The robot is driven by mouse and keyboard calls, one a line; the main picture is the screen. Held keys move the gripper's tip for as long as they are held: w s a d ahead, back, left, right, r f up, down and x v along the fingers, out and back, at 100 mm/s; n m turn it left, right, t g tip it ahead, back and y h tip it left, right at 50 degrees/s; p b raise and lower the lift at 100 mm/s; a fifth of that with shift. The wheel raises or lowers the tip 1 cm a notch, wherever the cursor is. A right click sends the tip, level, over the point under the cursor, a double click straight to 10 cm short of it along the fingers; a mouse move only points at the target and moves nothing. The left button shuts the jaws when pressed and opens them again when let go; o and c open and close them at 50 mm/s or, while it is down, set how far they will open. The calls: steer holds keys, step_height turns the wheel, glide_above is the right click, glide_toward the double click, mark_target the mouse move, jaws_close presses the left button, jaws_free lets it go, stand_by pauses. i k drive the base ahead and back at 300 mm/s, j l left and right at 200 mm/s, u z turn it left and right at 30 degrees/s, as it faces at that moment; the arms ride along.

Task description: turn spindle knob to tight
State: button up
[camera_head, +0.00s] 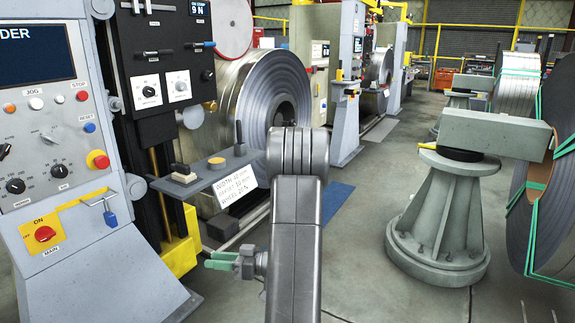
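My grey arm rises in the middle foreground. My gripper (219,260), with green fingertips, shows to the left of the arm, low and pointing left. It is well below the knobs and apart from them. Whether its fingers are open or shut is unclear.
A grey control cabinet (62,235) stands at left. A small shelf (212,172) with a lever and written card juts out below the panel. A steel coil (265,92) is behind. A grey pedestal (440,220) and strapped coil (545,215) stand right. Floor between is clear.

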mark_target(291, 123)
steer(key=i+z, duration=0.1)
steer(key=i, duration=0.45)
steer(key=i+z, duration=0.1)
steer(key=i, duration=0.4)
steer(key=i+z, duration=0.1)
steer(key=i, duration=0.45)
steer(key=i+j+z, duration=0.1)
steer(key=i, duration=0.4)
steer(key=i+j, duration=0.15)
steer(key=i, duration=0.4)
steer(key=i+j+z, duration=0.15)
steer(key=i, duration=0.35)
steer(key=i+j+z, duration=0.1)
steer(key=i, duration=0.4)
steer(key=i+j+z, duration=0.25)
steer(key=i+j, duration=0.25)
